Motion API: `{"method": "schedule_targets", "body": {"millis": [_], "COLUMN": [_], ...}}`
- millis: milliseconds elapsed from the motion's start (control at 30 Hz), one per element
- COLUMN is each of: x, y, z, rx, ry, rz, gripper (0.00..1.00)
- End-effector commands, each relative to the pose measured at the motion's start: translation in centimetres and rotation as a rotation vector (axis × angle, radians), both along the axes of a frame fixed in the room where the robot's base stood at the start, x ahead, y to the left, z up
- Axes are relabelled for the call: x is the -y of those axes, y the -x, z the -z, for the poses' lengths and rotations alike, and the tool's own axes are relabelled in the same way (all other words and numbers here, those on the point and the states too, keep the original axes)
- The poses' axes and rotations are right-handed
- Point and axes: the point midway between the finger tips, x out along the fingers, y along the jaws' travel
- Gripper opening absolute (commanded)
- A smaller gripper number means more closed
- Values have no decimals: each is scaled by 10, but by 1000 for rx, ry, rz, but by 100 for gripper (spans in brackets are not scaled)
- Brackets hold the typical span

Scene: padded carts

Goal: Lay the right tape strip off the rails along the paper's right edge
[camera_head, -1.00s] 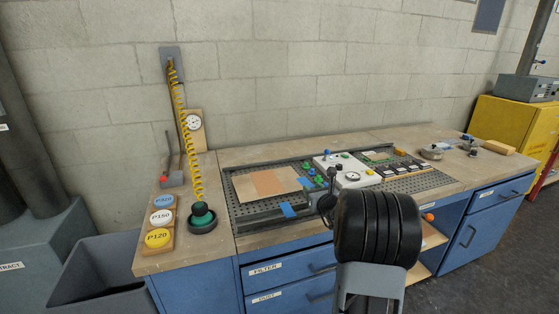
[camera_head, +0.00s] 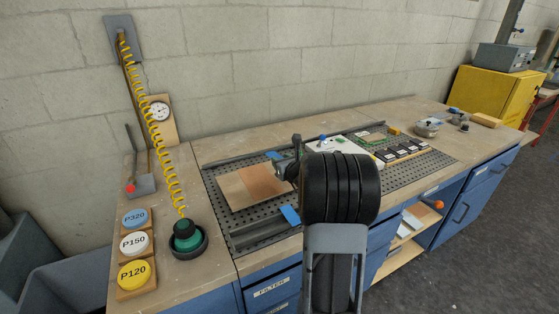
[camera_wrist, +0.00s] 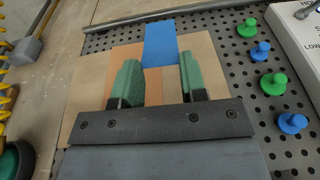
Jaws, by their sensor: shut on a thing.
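A pale rectangular panel (camera_head: 235,192) with an orange-tan band (camera_head: 262,180) lies on the perforated bench plate. I cannot tell which part is the paper. My gripper (camera_head: 283,168) is over the panel's right part; my wrist hides some of it. In the wrist view my gripper (camera_wrist: 157,80) has its green fingers shut on a blue tape strip (camera_wrist: 165,42), which reaches out past the fingertips above the panel. The held strip also shows in the head view (camera_head: 273,155). Another blue tape strip (camera_head: 290,215) lies at the front rail (camera_head: 262,237).
Green and blue pegs (camera_wrist: 281,83) stand in the perforated plate right of the panel, beside a white box (camera_wrist: 300,30). A green-topped tool (camera_head: 187,238) in a black cup and the P320, P150 and P120 discs (camera_head: 133,245) stand at left.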

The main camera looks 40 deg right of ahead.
Motion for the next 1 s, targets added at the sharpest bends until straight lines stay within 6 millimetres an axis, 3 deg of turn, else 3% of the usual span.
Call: {"method": "schedule_targets", "body": {"millis": [700,1000], "x": [-1,-1], "y": [0,0], "z": [63,71], "rx": [1,0], "ry": [0,0], "rz": [-2,-1], "gripper": [18,18]}}
